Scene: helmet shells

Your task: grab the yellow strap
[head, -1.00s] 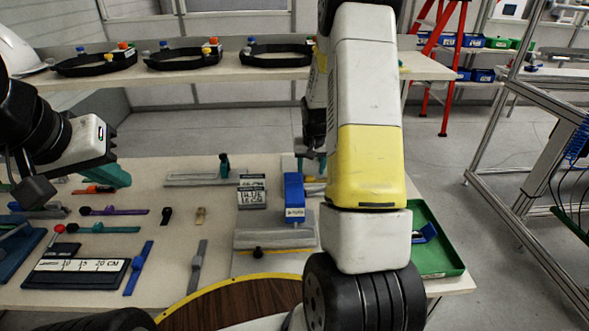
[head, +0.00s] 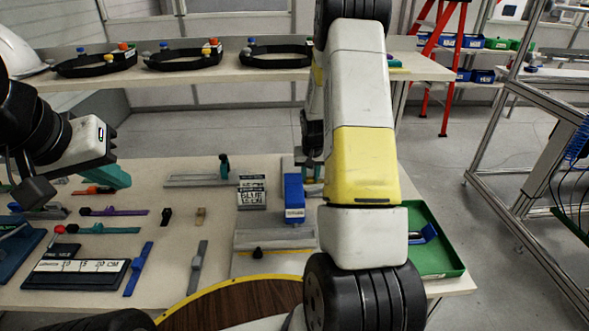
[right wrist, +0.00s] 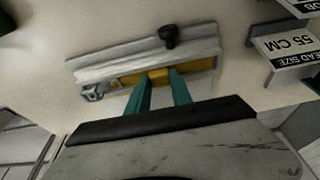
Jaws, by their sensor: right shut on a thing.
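The yellow strap (right wrist: 200,66) lies lengthwise along a grey holder (right wrist: 110,65) in the right wrist view. My right gripper (right wrist: 159,80) has its two teal fingers at the middle of the strap, shut on it, with a yellow part showing between the tips. The strap is still at the holder. In the head view my right arm hides most of this spot. My left gripper (head: 116,177) is over the left part of the table, apart from the straps there; its finger gap does not show clearly.
A blue block-shaped stand (head: 294,195) and a head-size sign (head: 252,192) stand left of my right arm. A green tray (head: 440,262) is at the table's right edge. Several coloured straps lie on the left. Black rings (head: 275,52) sit on the back shelf.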

